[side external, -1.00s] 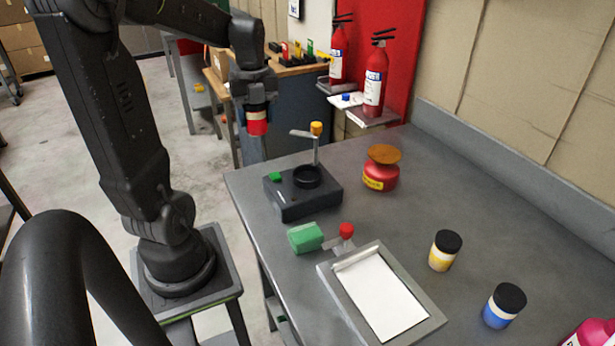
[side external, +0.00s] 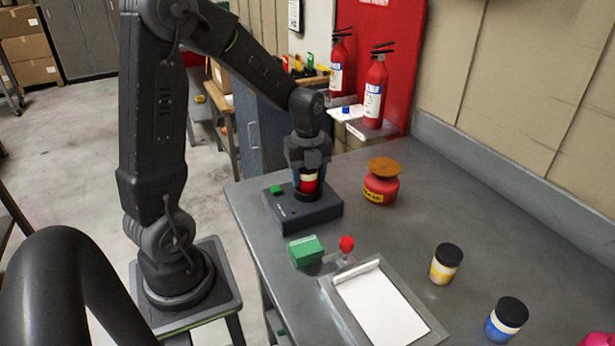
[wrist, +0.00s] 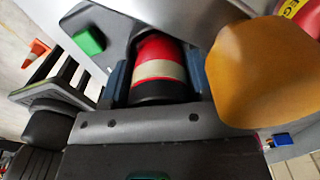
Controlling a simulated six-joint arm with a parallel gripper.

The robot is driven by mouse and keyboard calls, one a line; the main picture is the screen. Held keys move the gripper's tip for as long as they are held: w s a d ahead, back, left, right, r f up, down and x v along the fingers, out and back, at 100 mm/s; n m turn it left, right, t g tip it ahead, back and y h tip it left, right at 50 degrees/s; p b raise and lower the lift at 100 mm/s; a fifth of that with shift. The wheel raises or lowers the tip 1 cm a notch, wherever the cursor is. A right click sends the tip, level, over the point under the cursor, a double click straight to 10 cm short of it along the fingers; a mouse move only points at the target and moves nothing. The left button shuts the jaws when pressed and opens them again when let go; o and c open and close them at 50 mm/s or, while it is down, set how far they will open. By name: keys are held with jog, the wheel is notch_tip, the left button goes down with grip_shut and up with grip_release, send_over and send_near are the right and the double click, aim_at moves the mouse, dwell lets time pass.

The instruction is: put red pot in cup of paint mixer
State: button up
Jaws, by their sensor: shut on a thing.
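My gripper (side external: 308,174) is shut on the red pot (side external: 309,183), which has a cream band and a dark top. The pot is upright, directly over the black cup (side external: 306,195) of the paint mixer (side external: 304,212). Its lower end is at the cup's rim; I cannot tell how far inside it is. The mixer is a dark box with a green button (side external: 276,190). Its post and arm are hidden behind my gripper. In the wrist view the pot (wrist: 158,62) lies between both fingers (wrist: 160,82), beside the mixer's green button (wrist: 89,41).
A red can with an orange-brown top (side external: 382,181) stands close right of the mixer. A green block (side external: 306,251), a red knob (side external: 346,244) and a clipboard (side external: 384,303) lie in front. Yellow (side external: 446,264) and blue (side external: 506,319) pots stand at the right.

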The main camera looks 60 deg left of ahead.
jog(key=shift+f, duration=0.35)
jog(key=shift+f, duration=0.1)
